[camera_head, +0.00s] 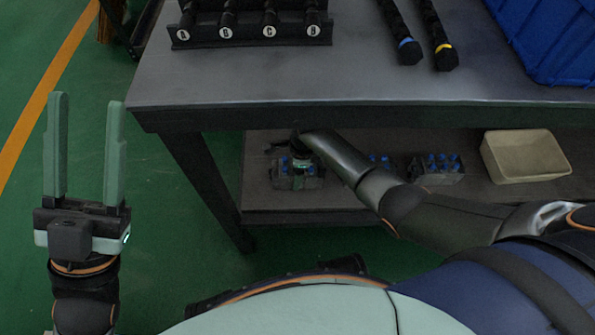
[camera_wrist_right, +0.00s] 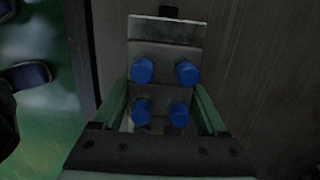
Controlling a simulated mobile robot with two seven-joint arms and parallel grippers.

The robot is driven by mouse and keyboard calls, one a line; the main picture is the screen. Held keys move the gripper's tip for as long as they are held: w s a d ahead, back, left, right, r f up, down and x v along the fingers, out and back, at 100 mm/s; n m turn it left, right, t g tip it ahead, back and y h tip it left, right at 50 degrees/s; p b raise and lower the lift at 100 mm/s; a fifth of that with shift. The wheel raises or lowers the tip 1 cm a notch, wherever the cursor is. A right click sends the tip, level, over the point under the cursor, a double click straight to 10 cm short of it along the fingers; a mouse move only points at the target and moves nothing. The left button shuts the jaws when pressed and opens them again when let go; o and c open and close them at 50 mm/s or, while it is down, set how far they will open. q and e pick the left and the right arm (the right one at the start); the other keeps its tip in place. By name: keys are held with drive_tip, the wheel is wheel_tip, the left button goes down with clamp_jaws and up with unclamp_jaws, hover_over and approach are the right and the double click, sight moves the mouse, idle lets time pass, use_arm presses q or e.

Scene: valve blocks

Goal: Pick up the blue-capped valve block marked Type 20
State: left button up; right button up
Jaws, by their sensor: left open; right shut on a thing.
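A grey valve block with blue caps (camera_head: 312,182) is at the left of the lower shelf, partly hidden by my right gripper (camera_head: 299,169). In the right wrist view the block (camera_wrist_right: 163,60) sits between the two green fingers, its several blue caps facing the camera. My right gripper is shut on it. I cannot tell whether it touches the shelf, and no type marking is readable. Two more blue-capped blocks stand to the right: one (camera_head: 381,161) partly hidden by my right arm, the other (camera_head: 436,169) in clear view. My left gripper (camera_head: 86,148) is open and empty, left of the table.
The lower shelf (camera_head: 300,216) lies under a dark tabletop (camera_head: 240,85), with a table leg (camera_head: 208,185) at the left. A beige bin (camera_head: 525,156) stands right on the shelf. A lettered rack (camera_head: 250,32), two dark rods and a blue crate (camera_head: 552,40) are on top.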

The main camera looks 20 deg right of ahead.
clamp_jaws()
drive_tip(key=shift+w+r, duration=0.15)
drive_tip(key=shift+w, duration=0.05)
idle(0.3)
